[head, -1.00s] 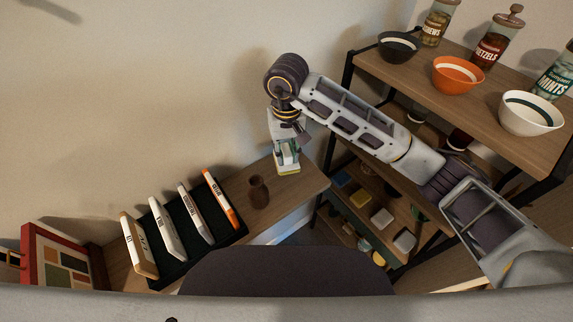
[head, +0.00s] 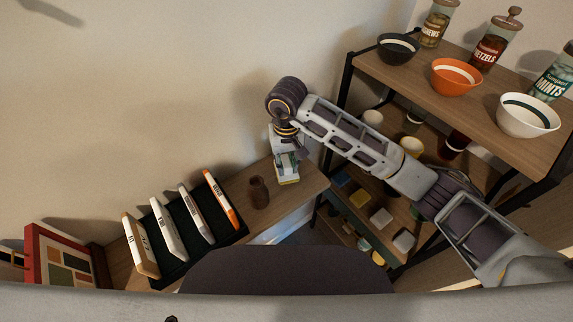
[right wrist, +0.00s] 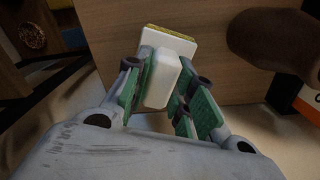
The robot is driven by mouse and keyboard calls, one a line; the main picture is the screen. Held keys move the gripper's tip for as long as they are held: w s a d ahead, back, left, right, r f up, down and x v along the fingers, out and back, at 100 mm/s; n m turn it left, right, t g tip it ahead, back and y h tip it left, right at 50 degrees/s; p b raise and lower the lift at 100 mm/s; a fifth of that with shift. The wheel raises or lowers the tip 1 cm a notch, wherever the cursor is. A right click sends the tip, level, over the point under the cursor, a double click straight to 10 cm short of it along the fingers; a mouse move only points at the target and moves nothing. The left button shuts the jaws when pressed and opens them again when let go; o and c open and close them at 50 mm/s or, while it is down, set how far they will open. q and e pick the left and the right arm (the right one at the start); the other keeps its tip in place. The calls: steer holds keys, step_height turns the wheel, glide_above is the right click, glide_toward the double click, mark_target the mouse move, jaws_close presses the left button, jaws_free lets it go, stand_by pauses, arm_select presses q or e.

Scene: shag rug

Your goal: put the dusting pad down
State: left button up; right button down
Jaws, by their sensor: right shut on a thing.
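The dusting pad (head: 288,180) has a white body with a yellow underside. My right gripper (head: 287,160) is shut on it, over the right end of the wooden shelf top (head: 300,184). In the right wrist view, the pad (right wrist: 168,54) sits between the green-lined fingers of the gripper (right wrist: 160,85), with its yellow edge facing away, against the wood. I cannot tell whether the pad touches the wood. My left gripper is not in view.
A brown vase (head: 259,192) stands just left of the pad, and a dark rack (head: 165,222) of several upright cases is further left. A shelf unit (head: 480,105) with bowls, jars and small blocks stands at the right. The wall is close behind.

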steer(key=shift+f, duration=1.05)
steer(key=c, duration=1.5)
jaws_free()
steer(key=o, duration=0.3)
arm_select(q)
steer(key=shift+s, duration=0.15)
arm_select(e)
steer(key=shift+r, duration=0.1)
